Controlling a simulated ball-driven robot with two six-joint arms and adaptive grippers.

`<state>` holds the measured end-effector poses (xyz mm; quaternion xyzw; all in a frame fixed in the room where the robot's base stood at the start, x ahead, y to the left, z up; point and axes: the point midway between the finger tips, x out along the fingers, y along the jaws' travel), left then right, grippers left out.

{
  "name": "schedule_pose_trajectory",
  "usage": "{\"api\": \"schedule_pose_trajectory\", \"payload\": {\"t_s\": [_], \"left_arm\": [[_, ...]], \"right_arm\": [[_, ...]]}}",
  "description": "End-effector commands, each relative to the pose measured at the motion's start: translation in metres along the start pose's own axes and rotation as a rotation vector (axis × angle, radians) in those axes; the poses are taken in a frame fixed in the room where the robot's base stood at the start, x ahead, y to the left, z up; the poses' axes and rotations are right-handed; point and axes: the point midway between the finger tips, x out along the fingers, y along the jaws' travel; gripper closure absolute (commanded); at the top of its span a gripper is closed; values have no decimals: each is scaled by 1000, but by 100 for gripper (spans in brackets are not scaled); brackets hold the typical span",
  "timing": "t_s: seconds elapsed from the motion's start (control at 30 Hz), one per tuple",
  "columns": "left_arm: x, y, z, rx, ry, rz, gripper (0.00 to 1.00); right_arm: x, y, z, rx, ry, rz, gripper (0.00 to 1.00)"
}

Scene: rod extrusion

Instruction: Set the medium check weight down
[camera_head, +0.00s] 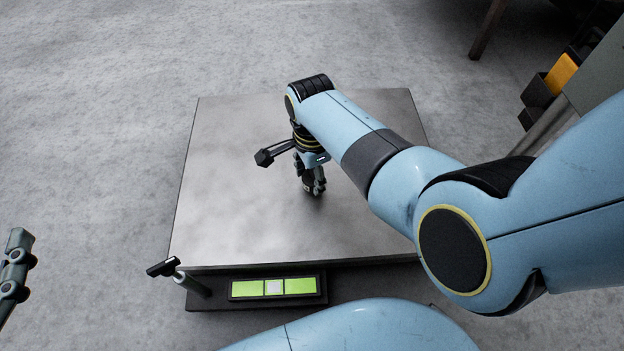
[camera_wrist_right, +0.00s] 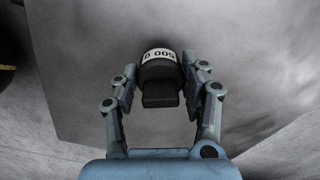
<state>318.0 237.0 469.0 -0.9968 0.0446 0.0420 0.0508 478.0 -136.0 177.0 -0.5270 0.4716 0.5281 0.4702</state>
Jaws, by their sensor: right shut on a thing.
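The medium check weight (camera_wrist_right: 160,76) is a dark block with a white band that reads 500 g in the right wrist view. My right gripper (camera_wrist_right: 161,91) is shut on it, one finger on each side. In the head view the right gripper (camera_head: 311,186) is low over the middle of the metal scale plate (camera_head: 230,190), and my arm and fingers hide most of the weight. I cannot tell whether the weight touches the plate. Part of my left gripper (camera_head: 15,265) shows at the left edge, off the plate; its opening is not clear.
A short post with a dark knob (camera_head: 162,267) stands at the front left corner. Most of the plate's left side is bare. Dark bins (camera_head: 536,90) stand at the upper right.

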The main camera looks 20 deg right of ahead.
Motion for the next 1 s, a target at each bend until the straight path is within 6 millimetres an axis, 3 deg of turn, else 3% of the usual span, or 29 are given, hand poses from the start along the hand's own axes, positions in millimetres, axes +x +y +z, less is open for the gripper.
{"api": "schedule_pose_trajectory", "payload": {"t_s": [0.2,0.4,0.97,1.0], "left_arm": [[20,-2,-54,23,227,3,54],[24,-2,-84,34,347,4,54],[24,-2,-93,38,382,5,54],[25,-2,-94,38,388,5,54]], "right_arm": [[12,0,0,0,0,-1,100],[16,-1,0,0,0,-2,100],[18,-1,0,0,0,-2,100],[18,-1,0,0,0,-1,54]]}}
